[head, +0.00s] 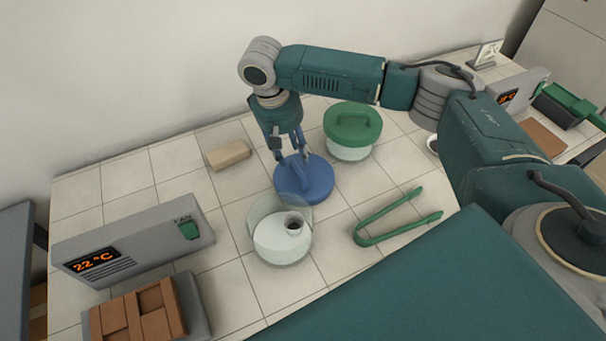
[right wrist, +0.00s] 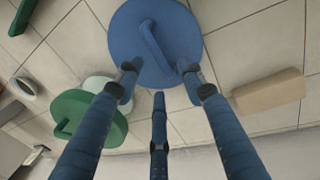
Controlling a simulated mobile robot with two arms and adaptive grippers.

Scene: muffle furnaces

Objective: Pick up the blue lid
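The blue lid (head: 318,184) is a round disc with a raised bar handle. It appears to lie on the tiled table behind a glass bowl (head: 283,245), whose clear rim overlaps it in the head view. In the right wrist view the lid (right wrist: 180,30) is at the top, with its handle (right wrist: 158,50) pointing toward the fingers. My right gripper (head: 292,153) points down over the lid. Contact cannot be told. My left gripper is out of view.
A green-lidded bowl (head: 350,125) stands behind right of the lid. A tan block (head: 228,154) lies to the left, green tongs (head: 395,217) at front right. A furnace panel (head: 130,245) is at front left.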

